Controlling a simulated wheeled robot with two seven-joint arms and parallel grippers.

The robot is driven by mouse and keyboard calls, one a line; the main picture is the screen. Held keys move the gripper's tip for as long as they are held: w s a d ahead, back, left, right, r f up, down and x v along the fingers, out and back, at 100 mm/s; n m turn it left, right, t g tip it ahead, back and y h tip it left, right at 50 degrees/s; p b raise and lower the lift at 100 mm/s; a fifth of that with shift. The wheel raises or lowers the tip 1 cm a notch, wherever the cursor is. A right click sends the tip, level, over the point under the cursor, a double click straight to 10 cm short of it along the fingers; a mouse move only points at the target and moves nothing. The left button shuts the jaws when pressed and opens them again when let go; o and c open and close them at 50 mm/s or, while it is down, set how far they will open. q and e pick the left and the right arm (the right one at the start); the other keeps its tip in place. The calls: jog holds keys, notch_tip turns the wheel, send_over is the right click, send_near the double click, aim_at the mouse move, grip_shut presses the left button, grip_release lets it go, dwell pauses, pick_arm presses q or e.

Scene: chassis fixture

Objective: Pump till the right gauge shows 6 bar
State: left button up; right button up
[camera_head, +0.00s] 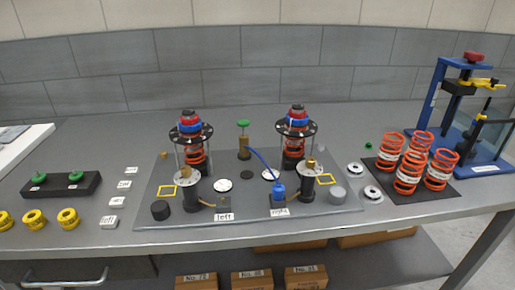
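A grey chassis plate (250,220) lies on the table with two strut fixtures. The right fixture (296,130) and the left fixture (191,135) each hold an orange spring under a black ring with a red and blue top. Round white discs, possibly gauges, lie at the left (223,185) and near the middle (270,174); any reading is too small to make out. Neither of my grippers is in view.
Several orange springs (410,172) stand on a black mat at right, before a blue press (460,110). Yellow rings (68,218) and a black block with green knobs (58,186) are at left. Boxes (252,279) sit on a lower shelf.

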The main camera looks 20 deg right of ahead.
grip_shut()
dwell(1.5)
